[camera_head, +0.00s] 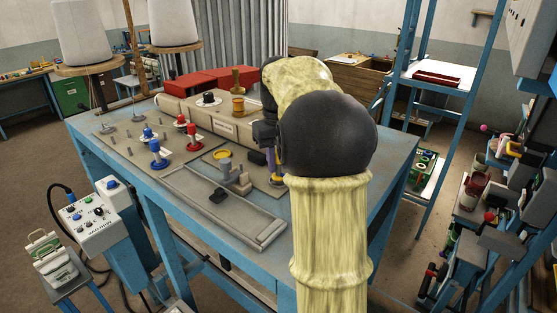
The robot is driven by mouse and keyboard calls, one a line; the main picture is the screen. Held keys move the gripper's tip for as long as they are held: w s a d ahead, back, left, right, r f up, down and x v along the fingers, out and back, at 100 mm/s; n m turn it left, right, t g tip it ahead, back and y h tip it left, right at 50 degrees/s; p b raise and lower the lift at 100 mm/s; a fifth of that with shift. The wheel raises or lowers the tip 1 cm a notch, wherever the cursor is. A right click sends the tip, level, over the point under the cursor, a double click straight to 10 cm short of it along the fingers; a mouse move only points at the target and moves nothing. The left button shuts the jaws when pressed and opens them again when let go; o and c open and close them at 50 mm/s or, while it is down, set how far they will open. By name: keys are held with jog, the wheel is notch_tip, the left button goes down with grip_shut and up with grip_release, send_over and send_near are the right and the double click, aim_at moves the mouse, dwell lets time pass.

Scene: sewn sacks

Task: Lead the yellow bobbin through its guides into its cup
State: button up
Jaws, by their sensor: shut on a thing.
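My gripper (268,150) is low over the right part of the board on the blue table, mostly hidden behind my own arm. It is shut on what looks like the yellow bobbin (277,180), of which only a small yellow part shows below the fingers. A round yellow-topped piece (222,154), perhaps the cup, sits left of the gripper on the grey board (185,165). Several small upright pegs, perhaps guides, stand on the board's left part. Whether thread runs from the bobbin cannot be seen.
Two blue bobbins (155,148) and two red bobbins (193,138) stand on the board. An orange-yellow spool (238,106) and a dark knob (208,98) are on the pale block behind. A grey tray (262,236) lies at the table's front edge.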

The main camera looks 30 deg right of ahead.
jog(key=shift+w+a+r+p, duration=0.1)
jog(key=shift+w+a+p, duration=0.75)
jog(key=shift+w, duration=1)
jog(key=shift+w+a+r+p, duration=0.1)
jog(key=shift+w+a+p, duration=0.75)
jog(key=shift+w, duration=0.95)
jog(key=shift+w+a+p, duration=0.6)
jog(key=shift+w+p, duration=0.4)
jog(key=shift+w, duration=0.85)
jog(key=shift+w+f, duration=0.1)
jog(key=shift+w, duration=0.15)
jog(key=shift+w+a, duration=0.55)
jog(key=shift+w, duration=0.75)
jog(key=shift+w+a, duration=0.6)
jog(key=shift+w, duration=0.75)
jog(key=shift+w+a, duration=0.55)
jog(key=shift+w, duration=0.75)
jog(key=shift+f+b, duration=0.3)
jog(key=shift+f, duration=0.05)
jog(key=shift+s+d+f, duration=0.1)
jog(key=shift+d+f, duration=0.1)
jog(key=shift+f, duration=0.05)
jog(key=shift+a, duration=0.15)
jog(key=o, duration=1)
jog(key=shift+o, duration=0.2)
